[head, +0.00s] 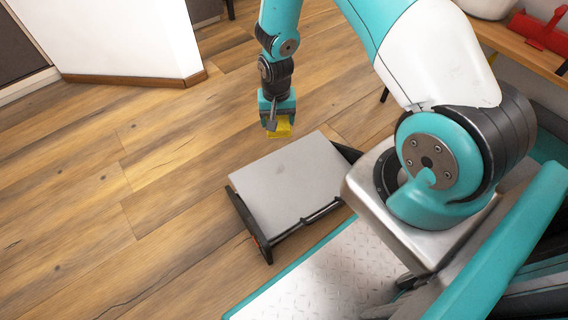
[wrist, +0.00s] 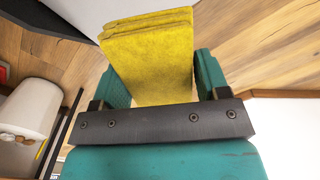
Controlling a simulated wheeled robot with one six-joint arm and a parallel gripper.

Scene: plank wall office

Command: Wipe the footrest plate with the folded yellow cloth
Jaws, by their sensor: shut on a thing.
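The folded yellow cloth (wrist: 150,62) is held between the two teal fingers of my gripper (wrist: 153,88) in the wrist view. In the head view the cloth (head: 280,128) hangs below my gripper (head: 275,118), near the far edge of the footrest plate. The footrest plate (head: 288,182) is a flat grey panel on a dark frame, standing on the floor in front of my base. I cannot tell from the head view whether the cloth touches the plate; it appears just beyond or above its far edge. In the wrist view the cloth hides what lies behind it.
Wooden plank floor (head: 90,190) is clear to the left of the plate. A white partition (head: 120,40) with a wooden base stands at the upper left. A wooden bench (head: 515,50) with a red object (head: 541,33) on it is at the upper right.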

